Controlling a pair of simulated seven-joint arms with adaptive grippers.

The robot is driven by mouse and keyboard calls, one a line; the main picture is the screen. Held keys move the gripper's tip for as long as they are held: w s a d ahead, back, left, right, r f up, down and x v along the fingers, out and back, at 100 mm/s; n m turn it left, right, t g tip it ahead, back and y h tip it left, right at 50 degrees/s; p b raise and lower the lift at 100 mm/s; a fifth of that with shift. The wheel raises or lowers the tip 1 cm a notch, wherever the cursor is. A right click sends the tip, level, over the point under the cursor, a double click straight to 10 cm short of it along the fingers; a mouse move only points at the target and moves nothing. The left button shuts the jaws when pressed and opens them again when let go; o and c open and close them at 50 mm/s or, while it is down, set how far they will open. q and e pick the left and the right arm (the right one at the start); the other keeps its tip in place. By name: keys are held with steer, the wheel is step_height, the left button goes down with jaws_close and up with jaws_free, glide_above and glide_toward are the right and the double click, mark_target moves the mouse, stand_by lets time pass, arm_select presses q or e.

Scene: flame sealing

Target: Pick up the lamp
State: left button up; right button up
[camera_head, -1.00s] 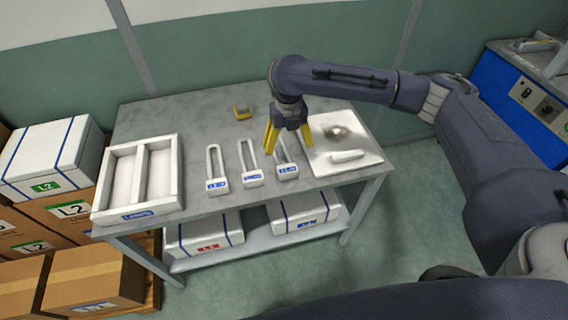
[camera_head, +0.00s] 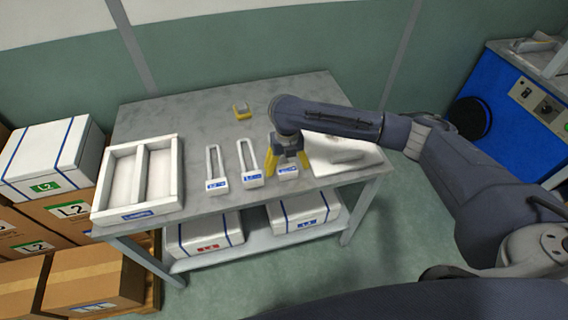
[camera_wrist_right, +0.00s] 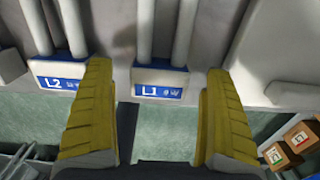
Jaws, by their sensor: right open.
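Three white U-shaped lamps with blue-labelled bases lie in a row on the grey table: a left lamp (camera_head: 216,170), a middle lamp (camera_head: 248,165) and a right lamp (camera_head: 288,173). My right gripper (camera_head: 287,168) is open over the right lamp and hides most of its tubes. In the right wrist view the lamp labelled L1 (camera_wrist_right: 160,82) lies between and beyond the spread yellow fingers (camera_wrist_right: 158,115). The lamp labelled L2 (camera_wrist_right: 58,70) is beside the left finger. No lamp is held. My left gripper is not in view.
A white two-compartment tray (camera_head: 176,170) stands at the table's left. A white board (camera_head: 362,163) lies at the right, partly behind my arm. White boxes (camera_head: 205,236) fill the lower shelf; cartons (camera_head: 92,278) stand at left.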

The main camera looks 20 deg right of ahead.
steer(key=shift+f, duration=0.65)
steer(key=c, duration=1.4)
